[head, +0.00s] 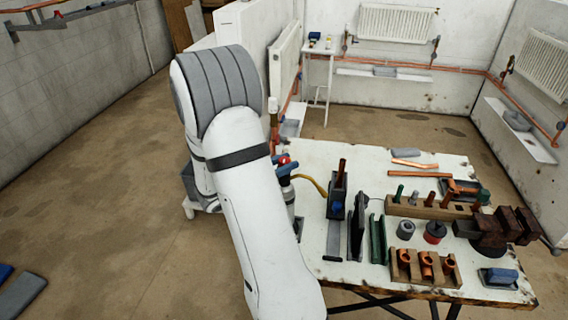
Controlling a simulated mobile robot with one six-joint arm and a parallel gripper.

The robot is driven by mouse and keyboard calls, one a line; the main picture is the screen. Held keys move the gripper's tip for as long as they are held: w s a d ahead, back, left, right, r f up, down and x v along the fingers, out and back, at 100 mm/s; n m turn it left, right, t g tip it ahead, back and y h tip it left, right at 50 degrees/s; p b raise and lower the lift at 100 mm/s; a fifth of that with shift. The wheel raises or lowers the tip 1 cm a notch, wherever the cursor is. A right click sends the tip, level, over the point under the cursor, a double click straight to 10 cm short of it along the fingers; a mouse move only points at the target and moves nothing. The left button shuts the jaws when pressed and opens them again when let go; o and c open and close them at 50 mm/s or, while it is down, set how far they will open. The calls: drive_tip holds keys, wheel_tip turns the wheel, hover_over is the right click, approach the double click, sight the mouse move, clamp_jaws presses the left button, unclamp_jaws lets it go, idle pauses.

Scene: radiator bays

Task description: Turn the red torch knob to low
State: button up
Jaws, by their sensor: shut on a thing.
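A small red part (284,160), which looks like the torch knob, shows just right of my white arm at the left edge of the worktable. Blue parts (288,170) sit around and below it, above a grey upright body (289,195). A yellow hose (311,183) curves off to the right from there. My arm covers the left side of this group, so the knob's setting cannot be read. My gripper cannot be made out; its fingers are hidden behind the arm or outside the picture.
The worktable (345,155) holds dark upright stands (357,232), a wooden rack with copper fittings (423,268), a rack of tools (430,208) and a dark red vise (495,228). Radiators (395,22) and copper pipes line the walls. The floor at left is mostly clear.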

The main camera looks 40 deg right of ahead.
drive_tip(key=shift+d+f+n+t, duration=0.1)
drive_tip(key=shift+d+n+t, duration=0.05)
drive_tip(key=shift+n+t, duration=0.2)
drive_tip(key=n+t+b, duration=0.1)
drive_tip(key=t, duration=0.1)
drive_tip(key=n+t+b, duration=0.1)
drive_tip(key=t, duration=0.1)
drive_tip(key=shift+s+f+n+t, duration=0.1)
drive_tip(key=shift+n+t, duration=0.15)
drive_tip(key=shift+n, duration=0.1)
drive_tip(key=n+t+b, duration=0.1)
drive_tip(key=b, duration=0.1)
drive_tip(key=n+t+y+b, duration=0.1)
drive_tip(key=t+b, duration=0.1)
drive_tip(key=shift+f+t+y, duration=0.2)
drive_tip(key=shift+t+y, duration=0.1)
drive_tip(key=n+t+y+b, duration=0.2)
drive_tip(key=n+t+b, duration=0.1)
drive_tip(key=b, duration=0.5)
drive_tip(key=shift+r+n+t+y, duration=0.1)
drive_tip(key=shift+n+t+y, duration=0.25)
drive_tip(key=shift+t, duration=0.25)
drive_tip(key=shift+r+n+t+y+b, duration=0.15)
drive_tip(key=shift+n+t+y+b, duration=0.4)
drive_tip(key=shift+b, duration=0.4)
drive_tip(key=shift+r+t+y, duration=0.15)
drive_tip(key=shift+t+y, duration=0.1)
drive_tip(key=shift+y, duration=0.05)
drive_tip(key=o, duration=0.9)
drive_tip(key=shift+o, duration=0.2)
